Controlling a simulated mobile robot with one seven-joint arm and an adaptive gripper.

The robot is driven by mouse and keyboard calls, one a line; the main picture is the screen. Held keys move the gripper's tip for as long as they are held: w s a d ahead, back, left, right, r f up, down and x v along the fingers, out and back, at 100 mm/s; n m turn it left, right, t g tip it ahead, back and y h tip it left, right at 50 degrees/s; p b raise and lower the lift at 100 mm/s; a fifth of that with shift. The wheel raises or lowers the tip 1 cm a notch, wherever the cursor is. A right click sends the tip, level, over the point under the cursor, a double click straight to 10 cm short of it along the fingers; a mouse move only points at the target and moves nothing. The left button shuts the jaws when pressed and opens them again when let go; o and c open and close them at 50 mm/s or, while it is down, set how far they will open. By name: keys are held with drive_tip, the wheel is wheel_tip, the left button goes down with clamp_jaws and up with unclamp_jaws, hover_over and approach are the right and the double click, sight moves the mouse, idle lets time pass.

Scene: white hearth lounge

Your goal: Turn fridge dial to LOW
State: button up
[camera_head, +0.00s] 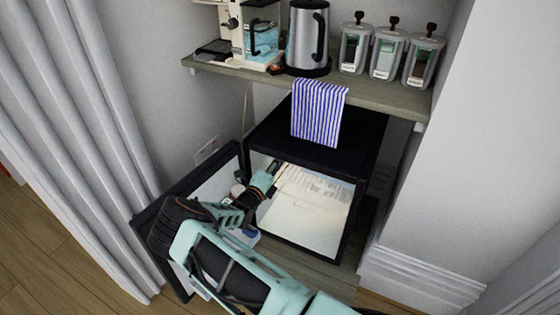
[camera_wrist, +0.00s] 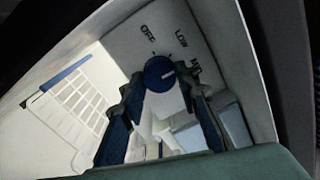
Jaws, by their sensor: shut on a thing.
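The small black fridge (camera_head: 345,137) stands open under a shelf, its white interior facing me. In the wrist view, a round blue dial (camera_wrist: 158,70) sits on a pale inner panel printed OFF, LOW and a third label that looks like MID. The dial's light mark points right, roughly toward that third label and away from LOW. My gripper (camera_wrist: 161,84) has one finger on each side of the dial and is shut on it. In the head view, my gripper (camera_head: 275,171) reaches inside the fridge at its upper left; the dial cannot be made out there.
The fridge door (camera_head: 170,192) is swung open on the left, beside my arm. A striped cloth (camera_head: 318,112) hangs over the fridge top. The shelf (camera_head: 383,97) above holds a coffee machine (camera_head: 238,35), a kettle (camera_head: 307,38) and canisters (camera_head: 388,53). A wall stands close on the right.

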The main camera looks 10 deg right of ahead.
drive_tip(key=n, duration=0.5)
idle(0.5)
drive_tip(key=o, duration=1.1)
drive_tip(key=v, duration=1.2)
